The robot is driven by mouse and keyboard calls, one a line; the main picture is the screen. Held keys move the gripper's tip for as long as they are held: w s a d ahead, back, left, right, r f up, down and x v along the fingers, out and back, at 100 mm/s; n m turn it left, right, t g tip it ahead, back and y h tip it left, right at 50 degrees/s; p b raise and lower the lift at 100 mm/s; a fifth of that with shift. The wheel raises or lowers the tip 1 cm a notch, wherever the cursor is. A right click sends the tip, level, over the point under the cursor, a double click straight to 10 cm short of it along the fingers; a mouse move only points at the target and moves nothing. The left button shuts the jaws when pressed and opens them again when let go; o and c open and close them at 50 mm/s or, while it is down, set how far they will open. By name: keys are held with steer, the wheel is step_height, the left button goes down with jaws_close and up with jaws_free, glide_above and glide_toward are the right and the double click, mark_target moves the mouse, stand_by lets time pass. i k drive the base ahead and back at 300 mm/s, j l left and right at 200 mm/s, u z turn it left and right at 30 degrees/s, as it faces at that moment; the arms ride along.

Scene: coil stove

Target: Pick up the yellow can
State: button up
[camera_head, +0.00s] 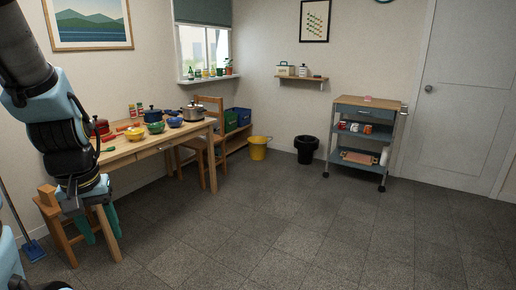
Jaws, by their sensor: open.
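A yellow bucket-shaped can (259,148) stands upright on the floor, near the back wall in the middle of the view. It appears to have a handle or spout at its right rim. My gripper (97,229) hangs down at the left, its two teal fingers apart and nothing seen between them. It is in front of the table's left end and far from the yellow can. Small jars (136,110) on the table are too small to tell whether one is a yellow can.
A wooden table (165,142) holds pots and bowls, with a chair (208,135) at its right end and a stool (56,224) under my arm. A black bin (306,148) stands right of the yellow can, then a wheeled cart (363,142). The middle floor is clear.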

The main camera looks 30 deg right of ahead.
mark_target(205, 72)
steer(key=i+l+z, duration=0.95)
steer(key=i+z, duration=0.6)
steer(key=i+l+z, duration=0.1)
steer(key=i+z, duration=0.15)
steer(key=i, duration=1.7)
steer(key=i+u, duration=0.8)
steer(key=i+l+u, duration=0.15)
steer(key=i+u, duration=0.3)
steer(key=i+l+u, duration=0.25)
steer(key=u, duration=0.15)
steer(key=i+l+u, duration=0.1)
steer(key=i+u, duration=0.15)
steer(key=u, duration=0.2)
steer(key=i+l+u, duration=0.2)
steer(key=u, duration=0.2)
steer(key=i+l+u, duration=0.2)
steer(key=u, duration=0.25)
steer(key=i+l+u, duration=0.1)
steer(key=l+u, duration=0.3)
steer(key=i+l+u, duration=0.1)
steer(key=l+u, duration=0.35)
steer(key=j, duration=0.15)
